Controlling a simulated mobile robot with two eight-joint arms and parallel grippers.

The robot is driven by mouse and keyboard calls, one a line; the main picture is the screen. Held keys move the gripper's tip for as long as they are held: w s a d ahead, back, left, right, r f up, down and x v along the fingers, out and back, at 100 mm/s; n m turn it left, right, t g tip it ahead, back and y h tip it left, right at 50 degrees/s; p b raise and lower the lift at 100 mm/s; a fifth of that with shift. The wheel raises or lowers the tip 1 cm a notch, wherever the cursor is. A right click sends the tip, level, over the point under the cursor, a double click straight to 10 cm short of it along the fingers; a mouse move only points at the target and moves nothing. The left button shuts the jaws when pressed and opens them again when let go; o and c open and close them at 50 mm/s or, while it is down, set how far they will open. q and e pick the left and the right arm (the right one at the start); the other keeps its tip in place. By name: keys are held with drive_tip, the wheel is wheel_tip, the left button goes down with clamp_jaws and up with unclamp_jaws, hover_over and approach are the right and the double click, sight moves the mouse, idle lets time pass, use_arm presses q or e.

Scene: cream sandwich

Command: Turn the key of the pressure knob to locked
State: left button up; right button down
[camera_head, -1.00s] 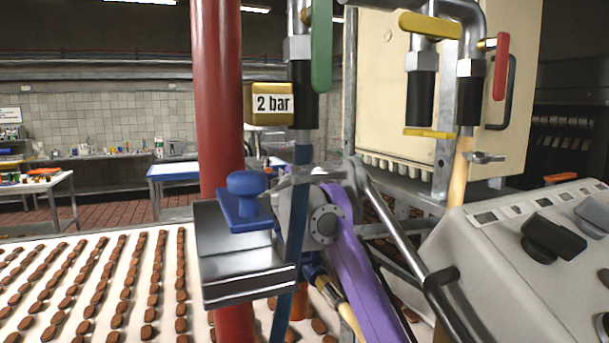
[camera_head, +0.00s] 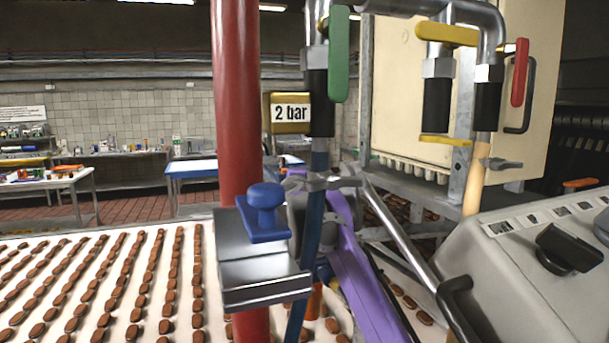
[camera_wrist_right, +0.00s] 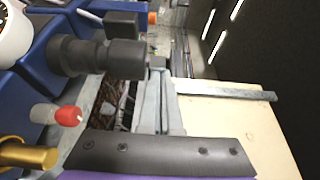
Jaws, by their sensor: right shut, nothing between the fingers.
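No key can be made out for certain in either view. In the right wrist view a dark cylindrical knob-like fitting (camera_wrist_right: 95,56) sticks out from blue housing at upper left. Below it is a small grey knob with a red cap (camera_wrist_right: 67,116), and a brass-coloured cylinder (camera_wrist_right: 27,155) is at the left edge. My right gripper (camera_wrist_right: 157,66) is shut and empty, its tips just right of the dark fitting; I cannot tell whether they touch it. In the head view my purple right arm runs up behind a dark hose, its gripper not clearly visible. My left gripper is out of view.
A red column (camera_head: 237,120), a metal box with a blue knob (camera_head: 265,203) and a hanging hose stand before my right arm. A "2 bar" sign (camera_head: 290,112), pipes with valve levers, and a grey control panel (camera_head: 525,265) surround it. A conveyor (camera_head: 60,325) carries brown biscuits.

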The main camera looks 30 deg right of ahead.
drive_tip(key=shift+a+f, duration=0.15)
drive_tip(key=shift+a, duration=0.15)
drive_tip(key=b+v, duration=0.1)
drive_tip(key=v, duration=0.6)
drive_tip(key=shift+s, duration=0.15)
